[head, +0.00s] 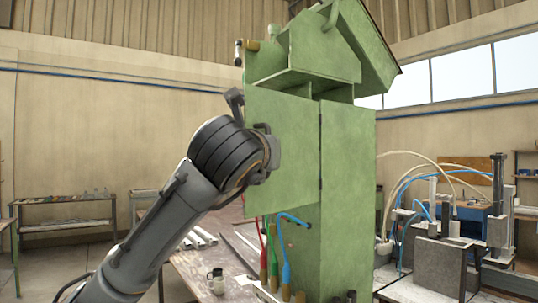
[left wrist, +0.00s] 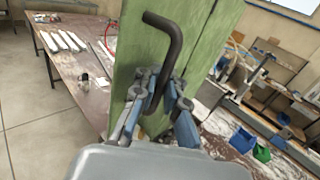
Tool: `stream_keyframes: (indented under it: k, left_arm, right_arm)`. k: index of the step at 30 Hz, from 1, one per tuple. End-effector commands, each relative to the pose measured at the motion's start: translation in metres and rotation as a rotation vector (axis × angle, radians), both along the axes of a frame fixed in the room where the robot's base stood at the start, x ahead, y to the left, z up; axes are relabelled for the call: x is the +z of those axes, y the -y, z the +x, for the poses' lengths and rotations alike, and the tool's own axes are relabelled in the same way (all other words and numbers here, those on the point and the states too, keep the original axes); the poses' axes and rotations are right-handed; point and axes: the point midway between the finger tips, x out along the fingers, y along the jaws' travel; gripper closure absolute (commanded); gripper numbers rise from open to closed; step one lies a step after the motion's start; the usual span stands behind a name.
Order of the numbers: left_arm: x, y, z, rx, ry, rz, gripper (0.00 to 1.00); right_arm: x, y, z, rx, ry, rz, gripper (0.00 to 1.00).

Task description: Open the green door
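The green door (head: 290,150) is a flat panel on the green cabinet (head: 347,190), which has a house-like top. In the head view the door stands out at an angle, its left edge nearer me. Its inside is hidden. A dark bent rod handle (left wrist: 174,40) shows in the left wrist view against the green panel; its hooked end also shows in the head view (head: 234,99). My left gripper (left wrist: 160,84) has its fingers on both sides of the handle's lower part and appears closed on it. My right gripper is not in view.
Hoses with red, green and blue ends (head: 284,262) hang below the door. A workbench (left wrist: 90,70) holds a mug (head: 217,284) and pale profiles (left wrist: 58,40). Clamping equipment (head: 440,250) stands right of the cabinet. Blue and green bins (left wrist: 243,140) are at lower right.

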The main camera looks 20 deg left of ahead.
Motion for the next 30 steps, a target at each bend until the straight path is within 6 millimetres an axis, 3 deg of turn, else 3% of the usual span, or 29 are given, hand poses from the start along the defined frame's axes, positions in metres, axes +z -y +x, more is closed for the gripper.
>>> stream_keyframes:
  k: [13,24,30]
  left_arm:
    - [0.001,0.001,-0.009,-0.002,0.002,0.000,0.83]
    - [0.001,0.009,-0.083,-0.003,0.005,0.001,0.83]
    - [0.001,0.012,-0.112,-0.002,0.004,-0.001,0.83]
  right_arm:
    - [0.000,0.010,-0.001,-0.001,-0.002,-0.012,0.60]
    - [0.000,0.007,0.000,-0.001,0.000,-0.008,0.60]
    - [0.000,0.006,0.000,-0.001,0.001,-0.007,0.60]
